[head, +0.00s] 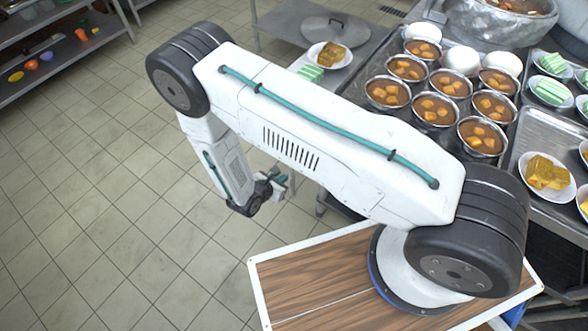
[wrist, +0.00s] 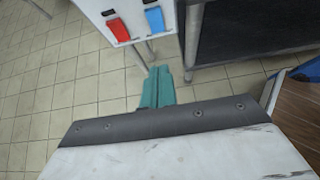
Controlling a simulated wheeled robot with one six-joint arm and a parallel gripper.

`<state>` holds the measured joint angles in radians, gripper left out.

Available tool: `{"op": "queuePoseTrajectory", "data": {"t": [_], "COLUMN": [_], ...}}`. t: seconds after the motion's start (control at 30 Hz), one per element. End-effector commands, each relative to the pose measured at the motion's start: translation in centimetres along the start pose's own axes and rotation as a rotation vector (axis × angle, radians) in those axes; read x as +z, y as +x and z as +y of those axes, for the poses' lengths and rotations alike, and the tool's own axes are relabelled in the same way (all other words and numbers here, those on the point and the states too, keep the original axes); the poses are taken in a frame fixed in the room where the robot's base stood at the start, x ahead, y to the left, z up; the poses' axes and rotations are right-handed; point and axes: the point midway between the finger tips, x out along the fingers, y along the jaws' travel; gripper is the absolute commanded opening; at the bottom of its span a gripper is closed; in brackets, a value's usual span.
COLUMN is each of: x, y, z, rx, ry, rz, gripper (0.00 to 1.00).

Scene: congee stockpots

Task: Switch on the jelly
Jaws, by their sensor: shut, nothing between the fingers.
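A white panel (wrist: 138,8) with a red switch (wrist: 118,31) and a blue switch (wrist: 154,19) shows at the top of the wrist view. Small dark marks sit above the switches; I cannot read them, so I cannot tell which switch is the jelly's. My gripper (wrist: 158,72) has teal fingers, shut and empty, pointing towards the panel from below the switches in the picture and apart from both. In the head view my gripper (head: 277,184) hangs over the tiled floor, left of the counter. The switches cannot be made out in the head view.
A metal counter (head: 360,45) carries several bowls of brown soup with orange cubes (head: 433,108), plates of yellow food (head: 547,172) and a large pot (head: 495,22). A shelf (head: 60,65) stands at the far left. The tiled floor (head: 90,190) between is clear.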

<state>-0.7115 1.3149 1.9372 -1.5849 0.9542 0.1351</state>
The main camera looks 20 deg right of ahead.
Motion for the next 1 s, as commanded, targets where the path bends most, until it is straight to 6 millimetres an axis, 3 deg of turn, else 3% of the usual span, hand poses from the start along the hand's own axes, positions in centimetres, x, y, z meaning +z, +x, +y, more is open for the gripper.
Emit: {"op": "queuePoseTrajectory", "data": {"t": [0.17, 0.6, 0.8, 1.0], "x": [0.0, 0.5, 1.6, 1.9], "y": [2.0, 10.9, 12.9, 13.4], "z": [-0.1, -0.1, 0.0, 0.0], "rx": [-0.003, -0.003, -0.001, 0.0], "ry": [0.002, 0.003, 0.002, 0.0], "rz": [0.0, 0.0, -0.001, 0.0], "gripper": [0.0, 0.0, 0.0, 0.0]}}
